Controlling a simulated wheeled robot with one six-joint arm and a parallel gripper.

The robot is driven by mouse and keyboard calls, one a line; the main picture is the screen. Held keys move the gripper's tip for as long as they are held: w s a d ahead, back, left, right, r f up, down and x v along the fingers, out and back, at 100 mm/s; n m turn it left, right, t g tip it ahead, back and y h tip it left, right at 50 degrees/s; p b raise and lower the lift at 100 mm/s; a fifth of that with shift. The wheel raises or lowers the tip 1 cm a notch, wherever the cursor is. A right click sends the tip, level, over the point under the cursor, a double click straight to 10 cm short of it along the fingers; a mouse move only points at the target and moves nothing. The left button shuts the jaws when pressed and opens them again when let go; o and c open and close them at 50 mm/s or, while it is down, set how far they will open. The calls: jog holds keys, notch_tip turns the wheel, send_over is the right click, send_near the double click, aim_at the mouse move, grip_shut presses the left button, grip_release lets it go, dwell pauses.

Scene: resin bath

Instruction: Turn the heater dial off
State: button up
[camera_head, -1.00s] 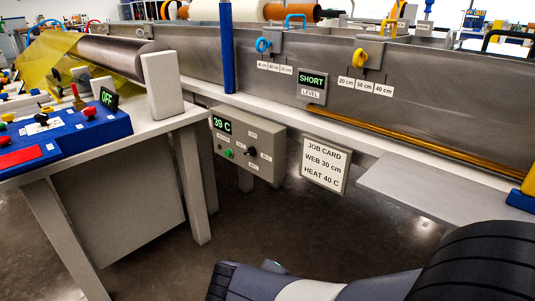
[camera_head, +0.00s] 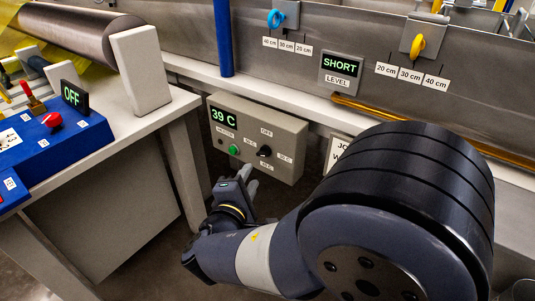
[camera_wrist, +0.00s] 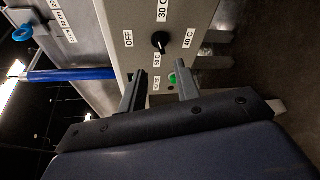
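The heater dial (camera_head: 264,151) is a black knob on the front of a grey control box (camera_head: 225,103). OFF is printed above it, with temperature labels around its other sides. In the wrist view the dial (camera_wrist: 160,42) is ahead of my fingertips, and OFF is to its left; its exact setting is too small to tell. The box's green display reads 39 C. My gripper (camera_head: 248,176) is below and in front of the box, pointing up toward it. In the wrist view my gripper (camera_wrist: 158,76) is open and empty, its fingers apart and short of the dial.
A green button (camera_head: 233,150) is left of the dial. A white-topped bench (camera_head: 150,128) with blue control panels stands at left. The metal bath (camera_head: 300,50) runs behind, with a SHORT level display (camera_head: 341,65). My arm partly hides the job card (camera_head: 338,153).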

aim_at(262, 156)
jog(key=b+x, duration=0.2)
jog(key=x, duration=0.7)
jog(key=shift+w+d, duration=0.1)
jog(key=shift+w, duration=0.2)
grip_shut()
